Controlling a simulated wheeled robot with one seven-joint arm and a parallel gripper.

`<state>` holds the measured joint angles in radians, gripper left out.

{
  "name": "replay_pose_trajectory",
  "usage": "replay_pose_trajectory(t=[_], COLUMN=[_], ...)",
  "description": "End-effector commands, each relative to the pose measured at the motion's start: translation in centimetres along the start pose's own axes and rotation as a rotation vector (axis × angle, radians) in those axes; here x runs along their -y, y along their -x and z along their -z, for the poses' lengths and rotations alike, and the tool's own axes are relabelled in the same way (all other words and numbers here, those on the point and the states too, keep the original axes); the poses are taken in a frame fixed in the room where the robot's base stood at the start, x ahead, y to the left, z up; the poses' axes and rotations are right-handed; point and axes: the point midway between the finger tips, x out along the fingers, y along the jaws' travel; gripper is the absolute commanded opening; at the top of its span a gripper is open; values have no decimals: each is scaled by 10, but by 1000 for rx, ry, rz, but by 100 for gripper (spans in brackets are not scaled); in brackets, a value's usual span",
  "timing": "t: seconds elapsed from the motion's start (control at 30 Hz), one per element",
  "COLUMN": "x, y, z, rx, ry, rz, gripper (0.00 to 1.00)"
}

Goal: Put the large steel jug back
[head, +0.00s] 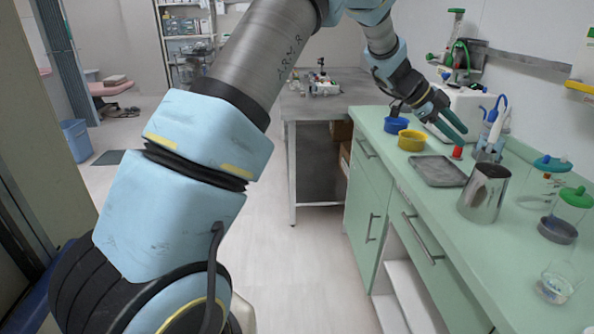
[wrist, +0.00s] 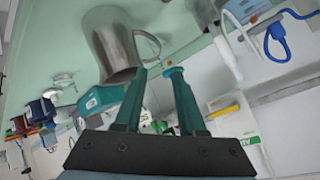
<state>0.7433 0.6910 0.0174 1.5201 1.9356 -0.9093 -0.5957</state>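The large steel jug (head: 484,192) stands upright on the green counter (head: 460,215), near its front edge and right of a grey tray. My gripper (head: 452,128) is over the counter beyond the jug, apart from it. In the wrist view the jug (wrist: 112,42) appears tilted by the camera's angle, with its loop handle (wrist: 150,47) facing the fingers. My gripper (wrist: 157,75) is open there, with two dark green fingers apart and nothing seen held between them. The handle is not clearly visible in the head view.
The grey tray (head: 438,171) lies left of the jug. A yellow bowl (head: 411,140) and a blue bowl (head: 396,125) sit farther back. Green-lidded jars (head: 570,208) and a clear glass (head: 558,282) stand to the right.

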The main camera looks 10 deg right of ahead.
Motion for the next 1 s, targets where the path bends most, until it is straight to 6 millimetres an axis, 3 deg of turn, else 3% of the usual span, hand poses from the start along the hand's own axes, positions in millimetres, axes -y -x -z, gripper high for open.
replay_pose_trajectory(t=[0.07,0.17,0.27,0.3,0.37,0.43,0.5,0.57,0.6,0.67,0.7,0.8,0.9,1.0], x=[4,18,34,35,29,8,-30,-72,-104,-156,-192,-277,-341,-381], y=[6,32,83,110,154,205,253,288,308,332,344,358,358,351], z=[-3,-18,-52,-71,-102,-138,-169,-190,-200,-208,-210,-199,-178,-158], rx=[8,42,124,174,261,370,484,579,639,723,771,858,896,902], ry=[16,86,231,308,435,599,776,936,1046,1218,1333,1610,1842,2000], rz=[27,140,338,427,556,685,788,852,884,915,924,911,869,823], gripper=[40,40,40,40,40,40,40,40,40,40,40,40,40,40])
